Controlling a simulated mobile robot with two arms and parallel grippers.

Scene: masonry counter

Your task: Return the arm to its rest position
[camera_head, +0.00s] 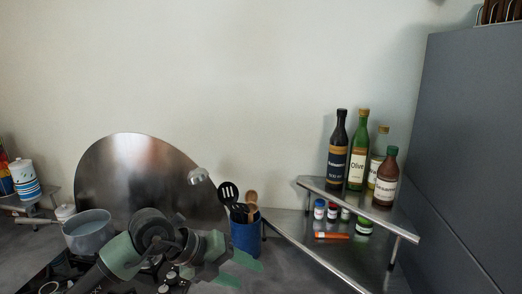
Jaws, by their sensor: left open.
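My left arm comes in from the lower left, over the stove area. Its green and black left gripper (250,272) is at the bottom centre, pointing right. Its two green fingers are apart and nothing shows between them. The fingers are in front of and just below the blue utensil holder (244,236) in the picture; I cannot tell whether they touch it. My right gripper is not in view.
A grey pot (88,232) stands left of my arm, before a large round metal panel (120,170). A metal corner shelf (385,213) at right holds several bottles, with small jars beneath. A tall grey cabinet (465,150) bounds the right side.

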